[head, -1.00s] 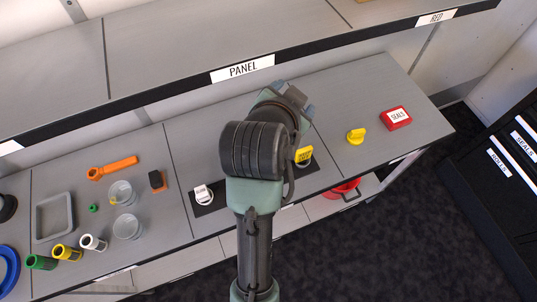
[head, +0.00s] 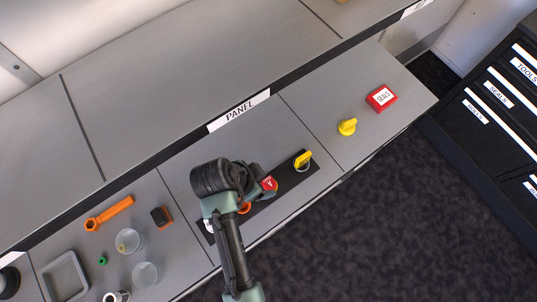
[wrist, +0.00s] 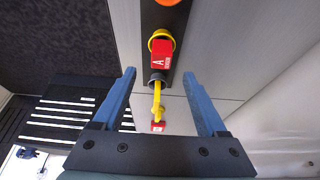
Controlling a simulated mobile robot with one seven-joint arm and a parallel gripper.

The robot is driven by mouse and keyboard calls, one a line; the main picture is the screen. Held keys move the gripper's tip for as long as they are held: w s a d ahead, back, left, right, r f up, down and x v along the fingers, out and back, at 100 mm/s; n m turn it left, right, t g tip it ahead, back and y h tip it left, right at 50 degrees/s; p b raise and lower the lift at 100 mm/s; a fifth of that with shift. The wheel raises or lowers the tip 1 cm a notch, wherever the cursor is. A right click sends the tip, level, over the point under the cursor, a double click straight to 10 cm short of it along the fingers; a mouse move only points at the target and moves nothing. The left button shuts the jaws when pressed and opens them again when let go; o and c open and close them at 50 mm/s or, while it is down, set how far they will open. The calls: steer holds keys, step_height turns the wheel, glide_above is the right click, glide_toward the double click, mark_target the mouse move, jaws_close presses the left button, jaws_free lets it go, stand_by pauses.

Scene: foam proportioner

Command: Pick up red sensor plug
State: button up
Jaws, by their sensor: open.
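A red piece marked "A" (wrist: 161,55), which looks like the red sensor plug, sits at a yellow ring (wrist: 160,36) on a dark strip. In the head view the red piece (head: 269,184) shows just right of my wrist. My gripper (wrist: 159,76) is open and empty, its blue fingers to either side of the strip in the wrist view. The red piece appears between and beyond the fingertips; I cannot tell the exact gap. In the head view my wrist hides most of the gripper.
A yellow-handled plug (head: 303,160) stands farther right on the strip. Beyond it are a yellow part (head: 347,126) and a red SEALS box (head: 382,97). An orange wrench (head: 109,213), clear cups (head: 129,241) and a grey tray (head: 64,278) lie left. The PANEL shelf edge (head: 240,111) runs behind.

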mark_target(268, 183)
steer(key=shift+x, duration=1.15)
steer(key=shift+w+d+f+p, duration=0.1)
steer(key=shift+w+f+p, duration=0.05)
steer(key=shift+f+p, duration=0.3)
steer(key=shift+p+x, duration=0.3)
steer(key=shift+x, duration=1.75)
steer(key=shift+c, duration=0.3)
jaws_close()
